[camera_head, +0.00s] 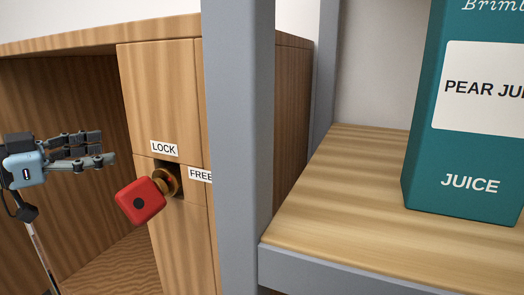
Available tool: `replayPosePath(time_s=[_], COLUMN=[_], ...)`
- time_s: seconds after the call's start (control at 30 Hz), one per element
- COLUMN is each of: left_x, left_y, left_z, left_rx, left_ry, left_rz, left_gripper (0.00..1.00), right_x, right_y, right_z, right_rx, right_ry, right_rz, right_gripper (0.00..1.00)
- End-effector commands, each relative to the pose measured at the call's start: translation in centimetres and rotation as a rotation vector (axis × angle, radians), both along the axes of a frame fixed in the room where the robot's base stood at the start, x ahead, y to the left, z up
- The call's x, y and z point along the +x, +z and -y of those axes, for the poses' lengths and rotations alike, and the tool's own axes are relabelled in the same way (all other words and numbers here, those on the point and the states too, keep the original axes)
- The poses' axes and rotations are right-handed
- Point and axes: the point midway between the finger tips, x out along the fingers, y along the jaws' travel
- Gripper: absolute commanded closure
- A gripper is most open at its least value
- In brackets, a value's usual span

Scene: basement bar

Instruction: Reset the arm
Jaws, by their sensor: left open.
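My left gripper (108,150) is at the left of the head view, with a pale blue body and dark jointed fingers pointing right. It is open, and I see nothing between its fingers. It is apart from the red knob (140,202), which sits on a brass stem (166,181) at the wooden panel, to the right of and below the fingers. A LOCK label (164,148) is above the stem and a FREE label (201,175) is to its right, partly hidden by a grey post. My right gripper is out of view.
A grey post (238,140) stands right of the knob. A wooden shelf (320,220) with a grey edge holds a teal pear juice carton (470,190), cut off at the right. An open wooden cabinet (60,90) is behind my left gripper.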

Motion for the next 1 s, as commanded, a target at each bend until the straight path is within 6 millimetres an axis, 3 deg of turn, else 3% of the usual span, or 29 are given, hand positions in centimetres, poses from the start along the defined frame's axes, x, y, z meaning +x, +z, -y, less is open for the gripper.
replayPosePath(time_s=[0.03, 0.1, 0.23, 0.37, 0.47, 0.6, 0.7, 1.0], left_x=[-0.2, -0.6, -2.4, -6.5, -11.2, -17.5, -21.2, -30.7], left_y=[0.7, 1.6, 0.6, -4.6, -9.9, -15.1, -17.2, -19.7], left_z=[0.9, 0.9, -1.4, -3.5, -3.4, -1.1, 0.8, 6.7], left_rx=[-0.056, -0.12, -0.173, -0.119, -0.024, 0.11, 0.182, 0.336], left_ry=[0.063, 0.209, 0.551, 0.863, 0.996, 1.004, 0.951, 0.683], left_rz=[0.077, 0.174, 0.194, -0.01, -0.276, -0.603, -0.776, -1.146], left_gripper=[0.43, 0.43, 0.43, 0.43, 0.43, 0.43, 0.43, 0.43], right_x=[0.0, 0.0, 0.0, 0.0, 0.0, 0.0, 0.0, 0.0], right_y=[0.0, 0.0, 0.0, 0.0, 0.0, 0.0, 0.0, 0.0], right_z=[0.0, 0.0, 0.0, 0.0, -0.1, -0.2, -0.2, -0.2], right_rx=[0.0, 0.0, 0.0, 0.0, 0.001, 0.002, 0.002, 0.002], right_ry=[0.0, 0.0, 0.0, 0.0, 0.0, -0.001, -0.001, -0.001], right_rz=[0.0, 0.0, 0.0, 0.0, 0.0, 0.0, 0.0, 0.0], right_gripper=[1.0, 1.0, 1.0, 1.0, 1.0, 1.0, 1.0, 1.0])
